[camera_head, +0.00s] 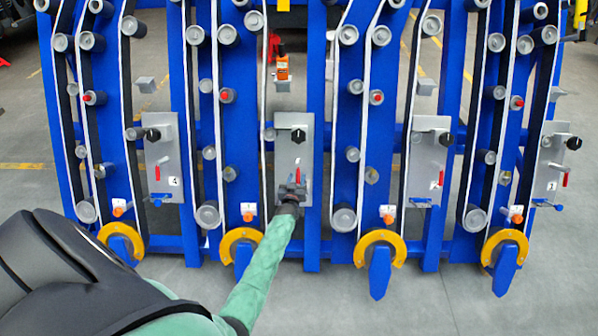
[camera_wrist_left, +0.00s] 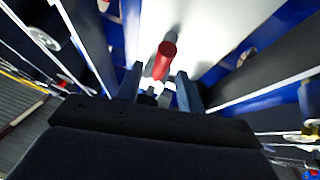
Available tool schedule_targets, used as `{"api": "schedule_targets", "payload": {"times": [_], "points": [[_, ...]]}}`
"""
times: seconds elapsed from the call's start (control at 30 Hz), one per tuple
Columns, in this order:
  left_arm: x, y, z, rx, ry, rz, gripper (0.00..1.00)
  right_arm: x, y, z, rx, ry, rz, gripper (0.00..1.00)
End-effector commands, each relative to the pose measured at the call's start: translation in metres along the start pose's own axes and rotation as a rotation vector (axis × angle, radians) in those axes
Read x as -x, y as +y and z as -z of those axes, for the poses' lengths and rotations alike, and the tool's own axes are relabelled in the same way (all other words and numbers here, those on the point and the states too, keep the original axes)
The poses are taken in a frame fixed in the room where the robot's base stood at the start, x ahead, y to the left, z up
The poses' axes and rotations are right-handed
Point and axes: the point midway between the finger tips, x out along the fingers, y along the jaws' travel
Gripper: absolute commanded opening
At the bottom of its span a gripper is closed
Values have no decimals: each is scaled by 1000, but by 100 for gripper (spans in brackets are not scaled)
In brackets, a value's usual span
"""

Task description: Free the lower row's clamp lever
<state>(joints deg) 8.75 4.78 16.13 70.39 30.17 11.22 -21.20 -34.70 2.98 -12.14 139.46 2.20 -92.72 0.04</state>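Grey plates stand in a row on the blue frame, each with a black knob and a small red-handled lever. My left arm reaches up to the second plate from the left (camera_head: 294,150). My left gripper (camera_head: 292,190) is at the lower end of that plate, just below its red lever (camera_head: 298,176). In the left wrist view the gripper (camera_wrist_left: 158,82) has its two fingers apart. The red lever handle (camera_wrist_left: 165,55) shows between and beyond the fingertips, with no clear contact. The gripper hides the plate's lower edge in the head view. My right gripper is not in view.
Blue levers show under other plates, such as the left one (camera_head: 158,199) and the third one (camera_head: 420,202). Yellow rings (camera_head: 380,248) sit along the frame's bottom. An orange bottle (camera_head: 282,66) stands above the second plate. Open grey floor lies in front.

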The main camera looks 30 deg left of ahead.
Motion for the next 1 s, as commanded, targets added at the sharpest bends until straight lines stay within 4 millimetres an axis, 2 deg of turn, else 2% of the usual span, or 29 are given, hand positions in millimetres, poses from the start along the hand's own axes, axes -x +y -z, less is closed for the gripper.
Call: {"api": "schedule_targets", "payload": {"times": [0.1,0.33,0.5,0.8,1.0], "points": [[-18,0,1,-2,0,-1,38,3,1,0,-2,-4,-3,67],[-43,0,0,-1,0,-1,38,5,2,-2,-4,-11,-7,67],[-50,1,-1,-1,-2,-2,38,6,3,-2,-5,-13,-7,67],[-51,0,-1,0,-2,-1,38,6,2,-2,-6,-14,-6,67],[-51,0,-1,0,-2,-1,0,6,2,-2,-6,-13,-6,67]]}}
